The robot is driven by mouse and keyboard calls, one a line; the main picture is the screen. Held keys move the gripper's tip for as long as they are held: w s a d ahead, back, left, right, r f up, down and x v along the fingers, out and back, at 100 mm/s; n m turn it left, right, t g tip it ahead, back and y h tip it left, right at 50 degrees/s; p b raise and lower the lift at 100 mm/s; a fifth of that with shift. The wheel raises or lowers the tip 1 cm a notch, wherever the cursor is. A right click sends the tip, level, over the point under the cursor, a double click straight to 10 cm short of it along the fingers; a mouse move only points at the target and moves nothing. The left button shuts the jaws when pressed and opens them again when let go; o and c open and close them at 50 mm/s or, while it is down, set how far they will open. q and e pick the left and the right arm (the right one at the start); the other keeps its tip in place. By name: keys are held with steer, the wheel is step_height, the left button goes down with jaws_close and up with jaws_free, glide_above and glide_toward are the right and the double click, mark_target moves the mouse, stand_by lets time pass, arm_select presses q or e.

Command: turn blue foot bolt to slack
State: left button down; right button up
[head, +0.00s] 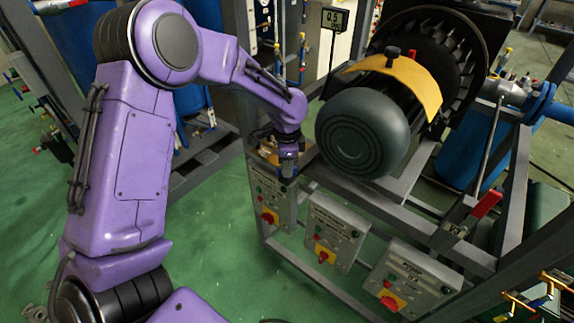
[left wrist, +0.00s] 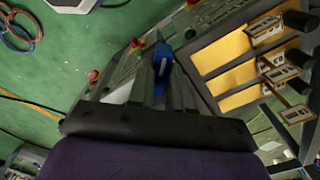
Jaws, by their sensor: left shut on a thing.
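The blue foot bolt (left wrist: 162,60) shows in the left wrist view as a small blue piece with a pale mark, between the fingertips of my left gripper (left wrist: 162,72). The left gripper is shut on it. In the head view my left gripper (head: 288,168) points down at the frame's left corner, beside the dark motor (head: 362,133). The bolt cannot be made out there, as the gripper hides that spot. My right gripper is in neither view.
Control boxes with red and yellow switches (head: 335,232) hang on the grey frame below the motor. A red-handled lever (head: 486,204) stands at the right. A display (head: 335,20) stands behind the motor. Green floor (head: 215,240) is open at the left.

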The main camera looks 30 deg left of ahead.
arm_select(q)
steer(key=n, duration=1.1)
steer(key=shift+n, duration=2)
steer(key=c, duration=1)
jaws_free()
steer(key=shift+c, duration=0.2)
